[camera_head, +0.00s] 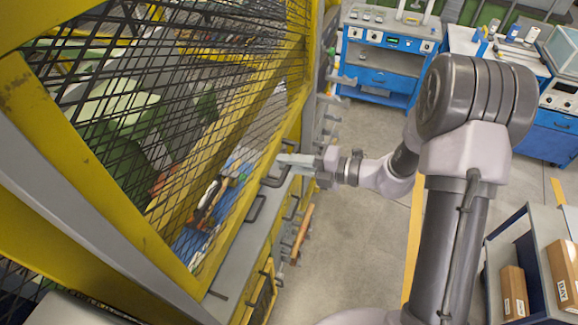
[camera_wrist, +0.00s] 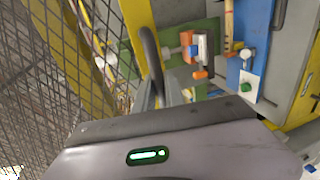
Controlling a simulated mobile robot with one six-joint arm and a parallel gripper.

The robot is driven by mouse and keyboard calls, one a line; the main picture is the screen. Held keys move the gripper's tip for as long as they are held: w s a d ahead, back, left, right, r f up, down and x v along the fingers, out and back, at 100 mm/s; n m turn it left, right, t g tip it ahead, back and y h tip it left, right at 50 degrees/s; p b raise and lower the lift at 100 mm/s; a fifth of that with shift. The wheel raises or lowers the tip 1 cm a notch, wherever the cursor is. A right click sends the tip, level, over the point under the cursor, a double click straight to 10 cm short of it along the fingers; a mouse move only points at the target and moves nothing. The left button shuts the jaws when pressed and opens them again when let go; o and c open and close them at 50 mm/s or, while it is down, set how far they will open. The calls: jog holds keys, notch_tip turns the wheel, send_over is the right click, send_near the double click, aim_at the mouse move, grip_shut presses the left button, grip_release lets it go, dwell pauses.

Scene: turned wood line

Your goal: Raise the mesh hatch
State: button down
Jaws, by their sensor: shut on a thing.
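The mesh hatch (camera_head: 190,110) is a black wire grid in a yellow frame, filling the left of the head view. It also shows at the left of the wrist view (camera_wrist: 60,60). A dark bar handle (camera_head: 272,181) is at its lower edge; in the wrist view the curved handle (camera_wrist: 151,55) rises from between my fingers. My gripper (camera_head: 285,164) is shut on this handle, its fingers pointing left toward the hatch. The fingertips are partly hidden in the wrist view (camera_wrist: 165,95) by the gripper's own body.
A second dark handle (camera_head: 255,208) is on the grey panel below. Blue workbenches (camera_head: 385,55) stand at the back. A grey shelf (camera_head: 545,265) with boxes is at the lower right. The grey floor (camera_head: 350,240) between cage and shelf is clear.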

notch_tip(320, 180, up, 10)
jog(key=p, duration=0.6)
jog(key=shift+f, duration=0.1)
jog(key=c, duration=1.4)
grip_release()
jog(key=b+v, duration=0.2)
jog(key=v, duration=1.5)
jog(key=shift+d, duration=0.25)
